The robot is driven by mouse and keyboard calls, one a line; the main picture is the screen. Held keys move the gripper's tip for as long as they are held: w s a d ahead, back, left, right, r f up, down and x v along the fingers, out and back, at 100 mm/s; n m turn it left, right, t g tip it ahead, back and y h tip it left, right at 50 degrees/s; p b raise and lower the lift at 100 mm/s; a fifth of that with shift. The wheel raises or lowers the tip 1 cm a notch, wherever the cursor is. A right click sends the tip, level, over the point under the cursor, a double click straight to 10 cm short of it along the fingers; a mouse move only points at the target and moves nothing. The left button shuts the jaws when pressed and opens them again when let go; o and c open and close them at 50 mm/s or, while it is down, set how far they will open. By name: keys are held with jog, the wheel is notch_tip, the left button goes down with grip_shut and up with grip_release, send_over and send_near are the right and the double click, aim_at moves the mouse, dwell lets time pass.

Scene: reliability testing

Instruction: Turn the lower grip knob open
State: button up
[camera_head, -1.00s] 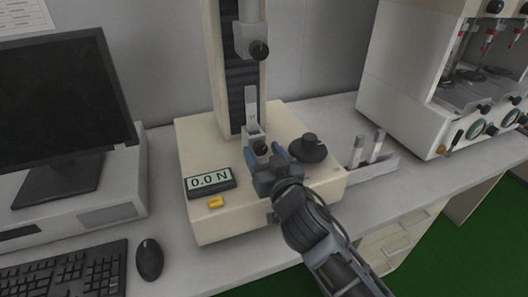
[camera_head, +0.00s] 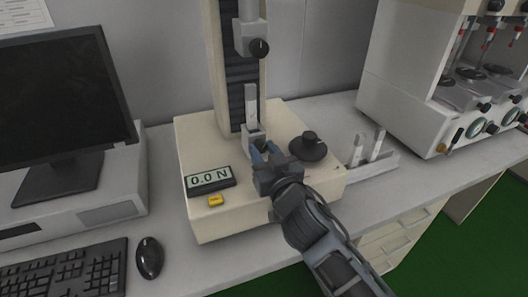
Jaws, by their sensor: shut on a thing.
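The tensile tester (camera_head: 215,225) is a cream machine with a dark-tracked column. Its lower grip (camera_head: 252,115) stands upright on the base, with a pale upright piece on top. The lower grip knob sits at the front of that grip and is hidden behind my gripper (camera_head: 262,153). My gripper's fingers are at the knob, shut on it. The upper grip knob (camera_head: 259,48) is black and sits on the upper grip above.
A black round handle (camera_head: 308,146) stands close to the right of my gripper. A display (camera_head: 210,180) reads 0.0 N, with a yellow button (camera_head: 216,200) below. A monitor (camera_head: 62,115) is at left. A rack with pale strips (camera_head: 368,160) and another machine (camera_head: 410,80) are at right.

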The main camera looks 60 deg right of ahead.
jog(key=n, duration=0.4)
jog(key=shift+n, duration=1.4)
jog(key=o, duration=1)
jog(key=shift+o, duration=0.2)
